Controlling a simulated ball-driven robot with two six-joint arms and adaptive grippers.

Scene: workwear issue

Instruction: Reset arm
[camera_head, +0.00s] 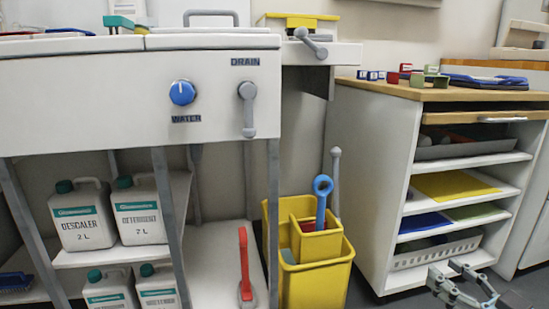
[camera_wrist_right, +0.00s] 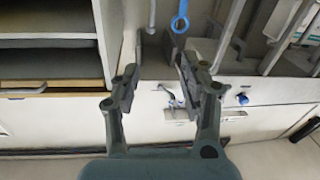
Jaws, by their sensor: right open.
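My right gripper (camera_head: 445,270) is at the lower right of the head view, in front of the bottom of the white shelf cabinet (camera_head: 375,180). In the right wrist view the two fingers of this gripper (camera_wrist_right: 158,72) stand apart with nothing between them. It is open, empty and clear of the cabinet as far as I can tell. My left gripper is in neither view.
A yellow bucket (camera_head: 330,283) with a blue-ringed handle (camera_head: 322,187) stands left of the cabinet. A sink unit (camera_head: 100,95) with a blue water knob (camera_head: 182,92) is at the left, above bottles. Small blocks (camera_head: 392,77) lie on the cabinet top.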

